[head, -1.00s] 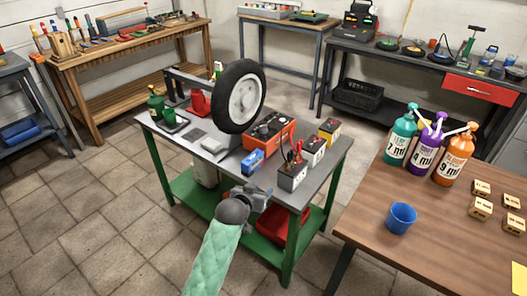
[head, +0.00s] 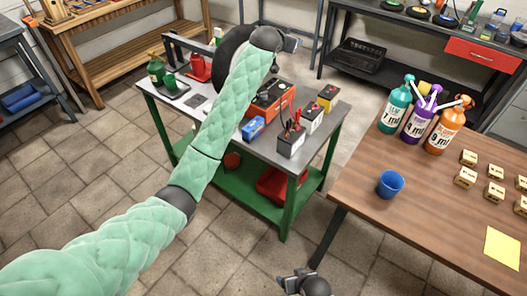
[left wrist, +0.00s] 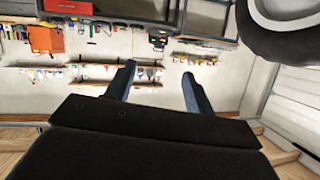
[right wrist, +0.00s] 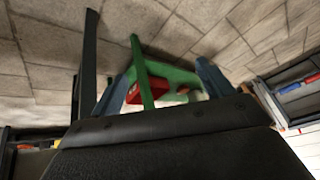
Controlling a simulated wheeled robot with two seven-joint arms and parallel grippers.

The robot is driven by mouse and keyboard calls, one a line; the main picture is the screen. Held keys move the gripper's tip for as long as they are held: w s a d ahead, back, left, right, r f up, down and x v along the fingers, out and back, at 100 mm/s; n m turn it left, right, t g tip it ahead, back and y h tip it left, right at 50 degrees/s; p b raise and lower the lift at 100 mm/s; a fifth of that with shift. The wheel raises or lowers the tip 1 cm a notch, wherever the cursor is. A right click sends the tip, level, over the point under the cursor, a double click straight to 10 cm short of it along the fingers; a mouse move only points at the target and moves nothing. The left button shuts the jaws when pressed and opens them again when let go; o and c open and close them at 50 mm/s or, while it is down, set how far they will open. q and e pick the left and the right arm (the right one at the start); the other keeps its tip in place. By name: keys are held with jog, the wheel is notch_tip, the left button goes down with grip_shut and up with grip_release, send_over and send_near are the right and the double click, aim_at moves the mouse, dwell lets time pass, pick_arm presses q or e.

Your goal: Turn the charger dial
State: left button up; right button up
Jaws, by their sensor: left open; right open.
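An orange box with a dark top, seemingly the charger (head: 270,103), sits on the green-legged metal table (head: 330,127), partly behind my left forearm. Its dial is too small to make out. My left gripper (head: 293,43) is raised beyond and above the box, in front of the wheel. Its fingers are open and empty in the left wrist view (left wrist: 158,85), pointing toward the wall. My right gripper (head: 290,280) is low at the bottom edge, short of the table. In the right wrist view (right wrist: 165,90) it is open and empty, facing the green frame.
A brown table (head: 400,225) with bottles, a blue cup (head: 390,184) and wooden blocks is at right.

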pick_arm(q)
jog(key=w+d+r+g+p, duration=0.1)
jog(key=w+d+r+p, duration=0.1)
jog(key=w+r, duration=0.4)
jog(key=n+g+y+p, duration=0.1)
jog(key=n+g+y, duration=0.5)
jog(key=n+g, duration=0.5)
send_over(263, 95)
jog(key=w, duration=0.2)
jog(key=f, duration=2.3)
jog(key=shift+s+d+f, duration=0.15)
jog(key=shift+d+f, duration=0.05)
jog(key=shift+d, duration=0.1)
jog(key=shift+s+a+n+g, duration=0.25)
jog(key=shift+s+n, duration=0.3)
jog(key=shift+n, duration=0.35)
jog(key=shift+f, duration=0.35)
notch_tip(263, 95, down, 6)
jog(key=shift+r+p, duration=0.25)
jog(key=shift+p, duration=0.65)
jog(key=shift+f, duration=0.85)
pick_arm(e)
jog(key=s+d+f+g+h, duration=0.1)
jog(key=s+d+f, duration=0.3)
jog(key=f, duration=0.2)
jog(key=s+d+f+g+h, duration=0.1)
jog(key=s+d+f+g, duration=0.1)
jog(key=s+d+f, duration=0.2)
jog(key=shift+s+f+g, duration=0.3)
jog(key=shift+f, duration=1.35)
